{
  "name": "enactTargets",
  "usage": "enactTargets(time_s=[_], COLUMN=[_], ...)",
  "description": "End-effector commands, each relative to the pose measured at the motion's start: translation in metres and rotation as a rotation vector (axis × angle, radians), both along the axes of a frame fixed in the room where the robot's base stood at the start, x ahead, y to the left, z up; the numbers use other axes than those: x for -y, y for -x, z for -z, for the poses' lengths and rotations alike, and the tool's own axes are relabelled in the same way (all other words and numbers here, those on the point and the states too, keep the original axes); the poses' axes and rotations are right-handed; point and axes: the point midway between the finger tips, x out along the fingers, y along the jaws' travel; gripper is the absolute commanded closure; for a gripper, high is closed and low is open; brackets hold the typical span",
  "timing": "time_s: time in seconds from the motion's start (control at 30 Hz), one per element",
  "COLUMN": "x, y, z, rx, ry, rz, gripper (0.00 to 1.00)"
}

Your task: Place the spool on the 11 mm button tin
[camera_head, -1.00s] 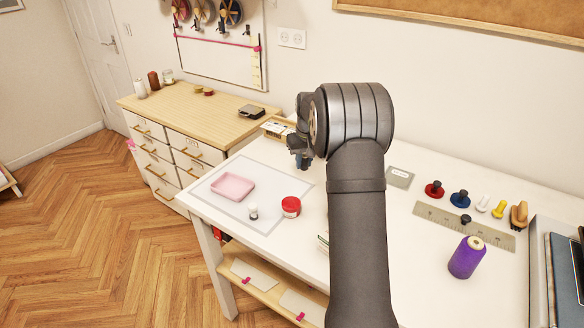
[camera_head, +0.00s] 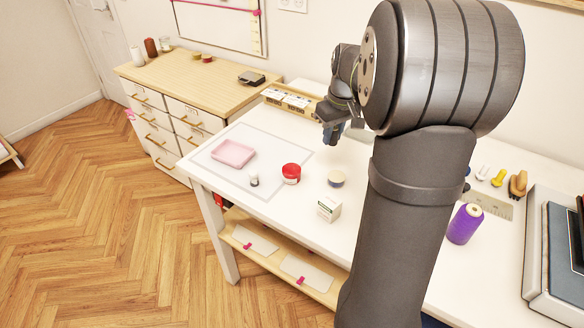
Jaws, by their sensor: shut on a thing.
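My gripper (camera_head: 335,122) is small and partly turned away at the back of the white table, left of my arm. It is shut on a small dark bluish thing, likely the spool, whose shape is mostly hidden by the fingers. It is held above the table, apart from the tins. A red round tin (camera_head: 291,173) stands on the table below and left of the gripper. A second low round tin with a pale lid (camera_head: 337,179) stands right of it. No size label is readable, so I cannot tell which tin is the 11 mm one.
A pink tray (camera_head: 233,153) and a small white bottle-like thing (camera_head: 254,180) are on the pale mat (camera_head: 225,177). A small white box (camera_head: 329,207) stands in front of the tins. A purple thread cone (camera_head: 464,225) is at right. A wooden-sided box (camera_head: 290,101) is behind.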

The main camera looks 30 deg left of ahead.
Motion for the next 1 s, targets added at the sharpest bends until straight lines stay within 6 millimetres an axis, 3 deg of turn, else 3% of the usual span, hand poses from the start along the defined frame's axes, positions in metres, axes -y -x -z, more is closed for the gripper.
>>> enactTargets(time_s=[0.13, 0.27, 0.7, 0.83, 1.0], x=[0.01, 0.004, -0.086, -0.099, -0.102], y=[0.016, 0.022, 0.041, 0.043, 0.044], z=[-0.003, 0.002, 0.057, 0.064, 0.074], rx=[0.001, 0.0, -0.002, 0.001, -0.002], ry=[-0.002, -0.001, 0.0, -0.002, 0.0], rz=[-0.03, -0.043, -0.043, -0.041, -0.039], gripper=[1.0, 1.0, 1.0, 1.0, 1.0])
